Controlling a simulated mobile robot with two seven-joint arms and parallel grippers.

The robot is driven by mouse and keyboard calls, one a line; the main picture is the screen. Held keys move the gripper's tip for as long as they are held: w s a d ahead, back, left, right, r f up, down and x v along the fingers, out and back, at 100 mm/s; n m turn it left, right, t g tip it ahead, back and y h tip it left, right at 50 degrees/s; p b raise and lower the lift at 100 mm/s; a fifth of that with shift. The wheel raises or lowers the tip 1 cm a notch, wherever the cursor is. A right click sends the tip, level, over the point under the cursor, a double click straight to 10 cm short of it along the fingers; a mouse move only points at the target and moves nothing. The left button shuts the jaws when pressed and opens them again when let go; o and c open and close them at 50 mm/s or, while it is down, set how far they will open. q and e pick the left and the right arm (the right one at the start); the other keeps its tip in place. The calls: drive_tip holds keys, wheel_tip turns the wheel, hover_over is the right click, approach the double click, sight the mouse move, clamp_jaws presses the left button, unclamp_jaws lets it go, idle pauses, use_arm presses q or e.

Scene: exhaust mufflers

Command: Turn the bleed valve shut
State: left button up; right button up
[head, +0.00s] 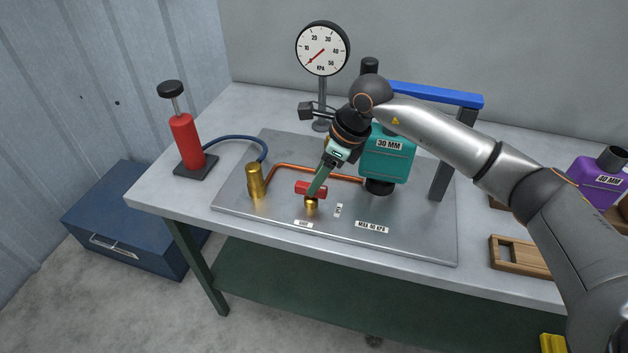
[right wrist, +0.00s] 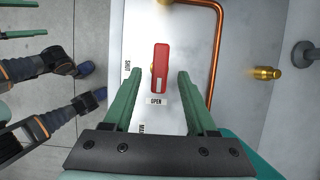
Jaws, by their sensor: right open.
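The bleed valve is a red bar handle (head: 312,189) on a small brass body (head: 311,204) at the front of the metal plate. In the right wrist view the handle (right wrist: 161,62) points its white-marked end at the OPEN label (right wrist: 157,101); the SHUT label (right wrist: 127,69) is to its left. My right gripper (right wrist: 156,80) comes down over the valve, with its green fingers open and apart on either side of the handle. In the head view this gripper (head: 318,183) partly covers the handle. My left gripper does not show in the head view.
A gauge (head: 323,48) behind has its needle near the low end. A teal muffler (head: 387,155) stands under a blue bar (head: 436,94). A copper pipe (head: 290,168), brass cylinder (head: 256,181) and red pump (head: 186,141) are to the left.

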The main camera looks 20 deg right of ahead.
drive_tip(key=shift+x, duration=1.4)
drive_tip(key=shift+c, duration=0.3)
clamp_jaws()
